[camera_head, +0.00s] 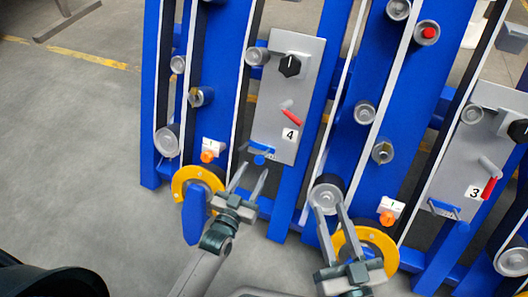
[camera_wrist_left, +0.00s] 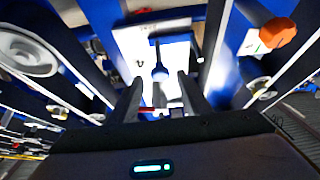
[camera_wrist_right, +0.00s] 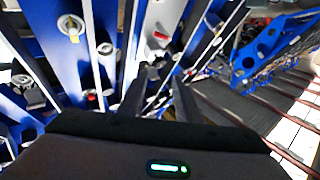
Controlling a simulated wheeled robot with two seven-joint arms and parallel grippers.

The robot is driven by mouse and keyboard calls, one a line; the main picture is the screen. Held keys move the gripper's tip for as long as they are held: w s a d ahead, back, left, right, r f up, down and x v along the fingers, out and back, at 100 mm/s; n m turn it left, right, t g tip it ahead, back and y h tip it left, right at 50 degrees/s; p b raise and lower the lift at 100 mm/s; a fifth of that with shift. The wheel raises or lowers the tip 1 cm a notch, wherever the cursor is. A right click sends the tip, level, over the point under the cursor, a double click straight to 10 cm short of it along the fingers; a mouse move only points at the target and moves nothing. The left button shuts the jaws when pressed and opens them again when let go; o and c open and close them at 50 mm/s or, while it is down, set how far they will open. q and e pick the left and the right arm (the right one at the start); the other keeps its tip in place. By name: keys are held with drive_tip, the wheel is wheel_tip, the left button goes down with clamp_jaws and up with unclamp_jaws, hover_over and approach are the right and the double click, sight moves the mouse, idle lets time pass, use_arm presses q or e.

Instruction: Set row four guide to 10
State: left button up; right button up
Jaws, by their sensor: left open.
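The row four panel (camera_head: 275,85) is a grey plate marked 4, with a black knob (camera_head: 290,66) near its top and a red-handled lever (camera_head: 291,117) lower down. A blue guide piece (camera_head: 262,149) sits at its bottom edge, and its scale is too small to read. My left gripper (camera_head: 250,177) is open just below this guide. In the left wrist view the blue guide (camera_wrist_left: 160,73) stands ahead, between the lines of the two fingers; I cannot tell whether they touch it. My right gripper (camera_head: 332,212) is open, with nothing visible between its fingers, by a grey roller.
Blue row frames with white-edged belts and rollers stand on both sides. Yellow rings (camera_head: 185,180) and orange knobs (camera_head: 208,156) sit low on the frames. The row three panel (camera_head: 470,150) is at the right. Grey floor (camera_head: 70,150) is clear at the left.

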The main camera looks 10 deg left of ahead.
use_arm(q)
drive_tip(key=w+d+b, duration=0.1)
drive_tip(key=w+d, duration=0.1)
drive_tip(key=w, duration=0.7)
drive_tip(key=shift+w, duration=0.15)
use_arm(e)
drive_tip(key=shift+s+a+r+t+y, duration=0.1)
drive_tip(key=shift+s+r+t+y, duration=0.2)
drive_tip(key=shift+r+t, duration=0.45)
drive_tip(key=shift+s+a+r+t+y, duration=0.15)
drive_tip(key=shift+s+r+t, duration=0.25)
drive_tip(key=shift+r, duration=0.7)
drive_tip(key=shift+s+r+t+y, duration=0.25)
drive_tip(key=shift+r+t, duration=0.3)
drive_tip(key=shift+r, duration=0.4)
use_arm(q)
drive_tip(key=shift+a, duration=0.1)
